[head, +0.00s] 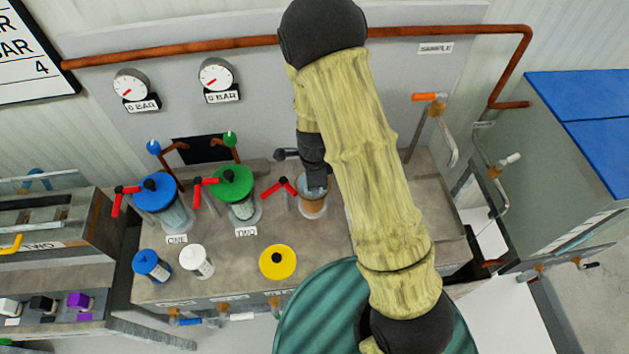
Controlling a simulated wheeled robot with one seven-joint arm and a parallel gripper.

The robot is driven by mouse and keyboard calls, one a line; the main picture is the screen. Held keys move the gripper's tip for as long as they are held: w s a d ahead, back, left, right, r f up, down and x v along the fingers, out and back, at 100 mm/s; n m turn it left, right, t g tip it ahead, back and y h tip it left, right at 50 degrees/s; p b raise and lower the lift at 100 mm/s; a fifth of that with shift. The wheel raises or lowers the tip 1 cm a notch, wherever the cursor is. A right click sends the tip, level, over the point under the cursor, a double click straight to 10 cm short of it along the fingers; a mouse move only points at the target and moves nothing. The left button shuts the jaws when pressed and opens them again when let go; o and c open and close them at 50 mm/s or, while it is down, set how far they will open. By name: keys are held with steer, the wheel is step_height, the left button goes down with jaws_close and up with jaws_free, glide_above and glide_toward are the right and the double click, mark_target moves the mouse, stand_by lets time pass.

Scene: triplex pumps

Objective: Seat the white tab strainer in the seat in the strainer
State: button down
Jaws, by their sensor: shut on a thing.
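A short white cylinder with a white top (197,262), which looks like the white tab strainer, stands on the bench front beside a similar blue-topped one (152,265). My gripper (315,185) points down at the rear middle of the bench, into the mouth of an uncovered clear strainer housing (313,212). It is shut on a brownish-orange insert (313,203) inside that housing. The fingertips and the grip itself are small and partly hidden. The seat inside the housing is hidden by the insert and gripper.
A yellow lid (278,262) lies on the bench in front of the housing. Blue-lidded (156,192) and green-lidded (233,183) housings stand to the left. Red valve handles (280,187) stick up close by. Pipes and an orange-handled valve (429,97) are at right.

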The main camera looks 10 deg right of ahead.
steer(key=shift+f, duration=0.15)
steer(key=c, duration=1.4)
jaws_free()
steer(key=shift+f+b, duration=0.15)
steer(key=shift+b, duration=0.35)
step_height(320, 180, up, 18)
steer(key=shift+d+f, duration=0.15)
steer(key=shift+d, duration=0.05)
